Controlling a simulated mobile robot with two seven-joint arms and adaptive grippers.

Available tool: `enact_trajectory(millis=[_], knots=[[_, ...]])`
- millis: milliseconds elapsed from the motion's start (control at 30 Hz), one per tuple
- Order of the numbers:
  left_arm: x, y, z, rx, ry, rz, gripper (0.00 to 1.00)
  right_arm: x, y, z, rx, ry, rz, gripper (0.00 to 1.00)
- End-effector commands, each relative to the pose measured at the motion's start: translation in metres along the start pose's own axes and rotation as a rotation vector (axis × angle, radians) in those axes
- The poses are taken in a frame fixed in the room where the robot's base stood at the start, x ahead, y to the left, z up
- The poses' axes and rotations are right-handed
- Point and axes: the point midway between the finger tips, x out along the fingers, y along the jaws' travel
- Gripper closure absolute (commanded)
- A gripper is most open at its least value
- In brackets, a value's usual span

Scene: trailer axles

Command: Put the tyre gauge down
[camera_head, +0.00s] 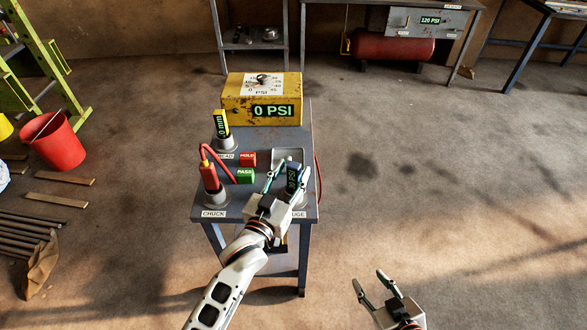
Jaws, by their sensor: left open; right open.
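The tyre gauge (293,177) is dark blue with a lit PSI display. It stands roughly upright at the right front of the small grey table (266,205), by the partly covered label ending in "UGE" (299,213). My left gripper (288,176) is open, with one finger on each side of the gauge. I cannot tell whether the fingers touch it. The gripper body hides the gauge's lower end and whatever holds it. My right gripper (368,283) is open and empty, low over the floor to the right of the table.
On the table are a yellow box (237,109) reading 0 PSI, a red chuck (209,176) with a red hose, a yellow mm gauge (221,123), a red HOLD block (248,159) and a green PASS block (245,176). A red bucket (54,142) stands left. Floor right is clear.

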Motion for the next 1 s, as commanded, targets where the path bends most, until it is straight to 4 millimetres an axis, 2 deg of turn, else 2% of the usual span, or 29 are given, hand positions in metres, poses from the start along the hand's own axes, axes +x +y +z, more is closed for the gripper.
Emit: enact_trajectory(millis=[200, 400, 600, 800, 867, 967, 1000], knots=[[-0.047, 0.0, 0.001, 0.001, -0.002, 0.001, 0.59, 0.0, 0.0, 0.002, 0.0, -0.004, -0.001, 0.59], [-0.083, 0.0, 0.001, 0.0, -0.002, 0.001, 0.59, 0.0, -0.001, 0.004, 0.0, -0.007, -0.001, 0.59], [-0.102, 0.0, 0.0, 0.001, 0.0, 0.001, 0.59, 0.0, -0.001, 0.004, 0.0, -0.007, -0.002, 0.59], [-0.106, -0.001, 0.001, 0.002, -0.004, -0.001, 0.59, 0.0, -0.001, 0.003, 0.0, -0.006, -0.002, 0.59], [-0.111, -0.005, 0.01, 0.006, -0.028, -0.008, 0.59, 0.0, -0.001, 0.003, 0.0, -0.005, -0.001, 0.59], [-0.135, -0.022, 0.047, 0.02, -0.127, -0.034, 0.59, 0.0, -0.001, 0.001, 0.0, -0.003, -0.001, 0.59], [-0.15, -0.032, 0.067, 0.027, -0.184, -0.047, 0.59, 0.0, -0.001, 0.001, 0.0, -0.002, -0.001, 0.59]])
